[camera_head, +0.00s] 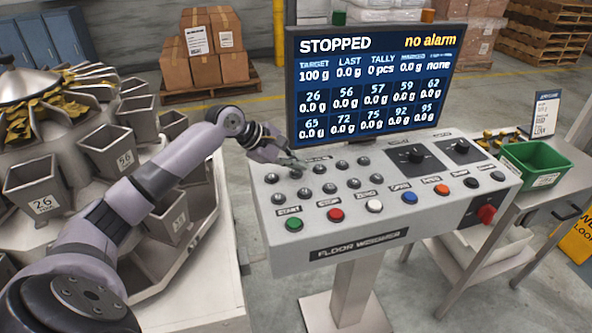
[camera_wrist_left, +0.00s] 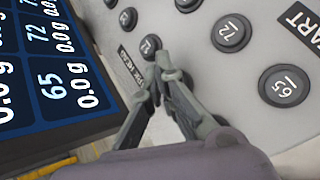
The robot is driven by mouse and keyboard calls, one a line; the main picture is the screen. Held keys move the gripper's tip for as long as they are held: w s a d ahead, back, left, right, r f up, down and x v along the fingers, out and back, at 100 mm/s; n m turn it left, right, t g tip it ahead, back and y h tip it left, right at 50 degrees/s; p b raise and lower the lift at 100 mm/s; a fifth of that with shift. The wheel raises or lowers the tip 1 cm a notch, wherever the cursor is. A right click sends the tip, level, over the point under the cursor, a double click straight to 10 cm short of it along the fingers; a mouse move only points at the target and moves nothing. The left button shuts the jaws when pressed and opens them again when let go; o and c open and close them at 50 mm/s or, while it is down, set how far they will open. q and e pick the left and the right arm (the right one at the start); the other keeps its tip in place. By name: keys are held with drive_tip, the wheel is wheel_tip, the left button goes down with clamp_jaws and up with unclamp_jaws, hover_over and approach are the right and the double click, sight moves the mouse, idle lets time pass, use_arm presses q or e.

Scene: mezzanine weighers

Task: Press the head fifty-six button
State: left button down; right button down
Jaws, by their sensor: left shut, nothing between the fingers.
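The grey console (camera_head: 344,228) carries two rows of dark round buttons. The second button of the back row (camera_head: 295,174), in the place of 56 on the display, is just below my left gripper (camera_head: 302,163). In the left wrist view this button (camera_wrist_left: 150,45) shows just beyond the fingertips; its number is too small to read surely. My left gripper (camera_wrist_left: 162,65) is shut and empty, pointing down at the panel. I cannot tell whether it touches. Its fingers cover part of the back row. My right gripper is not in view.
The display (camera_head: 375,80) stands right behind the buttons and reads STOPPED, no alarm. Green, red, white and other coloured buttons line the console's front; a red knob (camera_head: 487,214) is at its right. A weigher with hoppers (camera_head: 43,190) is left, a green bin (camera_head: 535,163) right.

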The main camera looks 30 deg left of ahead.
sight(296, 173)
use_arm(q)
drive_tip(key=shift+f, duration=0.5)
idle(0.8)
drive_tip(key=shift+p, duration=0.35)
drive_tip(key=shift+r+p, duration=0.9)
drive_tip(key=shift+p, duration=0.45)
wheel_tip(296, 173, up, 5)
drive_tip(key=p, duration=0.6)
drive_tip(key=shift+r+p, duration=0.1)
drive_tip(key=shift+p, duration=0.3)
